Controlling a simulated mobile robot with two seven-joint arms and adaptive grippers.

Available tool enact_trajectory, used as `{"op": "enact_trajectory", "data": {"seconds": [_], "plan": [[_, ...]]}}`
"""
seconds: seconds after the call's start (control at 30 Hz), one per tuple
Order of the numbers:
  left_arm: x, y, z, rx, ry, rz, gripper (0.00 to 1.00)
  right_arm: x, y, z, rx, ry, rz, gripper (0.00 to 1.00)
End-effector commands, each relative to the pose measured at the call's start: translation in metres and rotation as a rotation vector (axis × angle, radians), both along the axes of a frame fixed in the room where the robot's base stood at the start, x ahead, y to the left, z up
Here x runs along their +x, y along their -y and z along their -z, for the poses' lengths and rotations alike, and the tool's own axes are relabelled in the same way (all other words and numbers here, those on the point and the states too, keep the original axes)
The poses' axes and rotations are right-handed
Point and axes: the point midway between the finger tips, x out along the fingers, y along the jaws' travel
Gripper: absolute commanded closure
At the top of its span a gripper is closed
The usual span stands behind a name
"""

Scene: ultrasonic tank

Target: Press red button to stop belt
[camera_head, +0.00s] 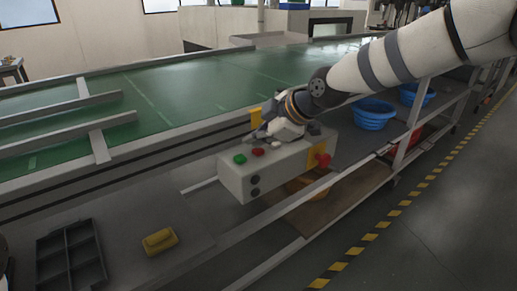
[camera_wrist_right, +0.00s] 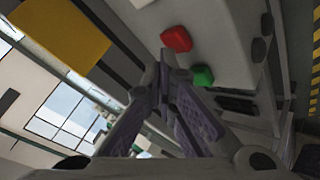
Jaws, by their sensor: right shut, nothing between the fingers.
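The control box (camera_head: 262,178) is a pale box beside the belt. On its top are a green button (camera_head: 239,159), a red button (camera_head: 258,152) and a pale button. A red knob (camera_head: 322,160) sits on a yellow plate at its right end. My right gripper (camera_head: 259,134) is shut and empty, just behind the red button. In the right wrist view its closed fingertips (camera_wrist_right: 163,68) lie close to the red button (camera_wrist_right: 176,39), with the green button (camera_wrist_right: 202,76) to the right. I cannot tell whether they touch the box. My left gripper is not in view.
The green conveyor belt (camera_head: 180,92) runs behind the box, with metal guide rails on it. A yellow block (camera_head: 160,240) and a dark divided tray (camera_head: 70,260) lie on the lower shelf. Blue baskets (camera_head: 373,113) stand to the right. The floor at right is clear.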

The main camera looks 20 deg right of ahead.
Motion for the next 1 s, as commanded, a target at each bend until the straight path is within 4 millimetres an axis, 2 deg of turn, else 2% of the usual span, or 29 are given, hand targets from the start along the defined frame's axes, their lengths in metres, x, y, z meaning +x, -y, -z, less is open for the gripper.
{"op": "enact_trajectory", "data": {"seconds": [0.1,0.4,0.8,1.0], "plan": [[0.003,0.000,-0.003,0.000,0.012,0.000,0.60,0.000,0.000,-0.009,0.001,0.005,0.000,1.00],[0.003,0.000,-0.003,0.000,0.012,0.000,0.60,0.000,0.000,-0.010,0.001,0.003,0.001,1.00],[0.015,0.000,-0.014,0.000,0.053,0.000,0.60,0.000,0.000,-0.052,0.001,0.008,0.001,1.00],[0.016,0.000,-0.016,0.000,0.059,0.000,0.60,0.000,0.000,-0.059,0.000,0.003,0.000,1.00]]}}
